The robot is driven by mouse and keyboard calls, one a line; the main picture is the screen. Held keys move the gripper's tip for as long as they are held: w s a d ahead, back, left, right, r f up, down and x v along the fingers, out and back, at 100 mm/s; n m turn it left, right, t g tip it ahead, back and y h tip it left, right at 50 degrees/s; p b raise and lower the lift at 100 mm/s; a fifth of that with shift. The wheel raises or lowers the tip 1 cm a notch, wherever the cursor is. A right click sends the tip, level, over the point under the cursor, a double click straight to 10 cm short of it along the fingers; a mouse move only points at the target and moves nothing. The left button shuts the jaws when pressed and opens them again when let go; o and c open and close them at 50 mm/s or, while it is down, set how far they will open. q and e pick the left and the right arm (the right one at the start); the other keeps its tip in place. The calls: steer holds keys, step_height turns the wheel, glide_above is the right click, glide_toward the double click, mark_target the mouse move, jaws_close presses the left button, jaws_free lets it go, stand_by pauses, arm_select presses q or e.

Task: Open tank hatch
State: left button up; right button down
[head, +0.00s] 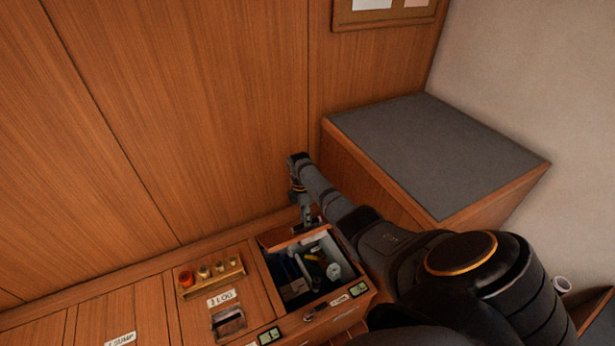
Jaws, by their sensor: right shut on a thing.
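A wooden hatch lid (284,239) is raised at the back edge of a square opening in the wooden bench top. The opening (298,286) shows a dark inside with several small items, among them a yellow one and a white one. A small label (341,300) on its front rim is too small to read. My right gripper (309,222) points down at the lid's right part and is shut on the hatch lid; the fingertips are small and partly hidden. My left gripper is not in view.
A grey-topped wooden box (430,150) stands right of my right gripper. A wood-panelled wall (180,110) rises behind.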

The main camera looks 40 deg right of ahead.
steer(key=shift+w+d+r, duration=0.1)
steer(key=shift+w+r, duration=0.1)
steer(key=shift+w, duration=0.3)
steer(key=shift+w+d+r, duration=0.1)
steer(key=shift+w+r, duration=0.1)
steer(key=shift+w, duration=0.3)
steer(key=shift+a, duration=0.1)
steer(key=c, duration=1.7)
jaws_free()
steer(key=o, duration=0.4)
steer(key=shift+w+f, duration=0.35)
steer(key=shift+f, duration=0.05)
steer(key=shift+c, duration=0.2)
steer(key=shift+r, duration=0.1)
steer(key=shift+s, duration=0.1)
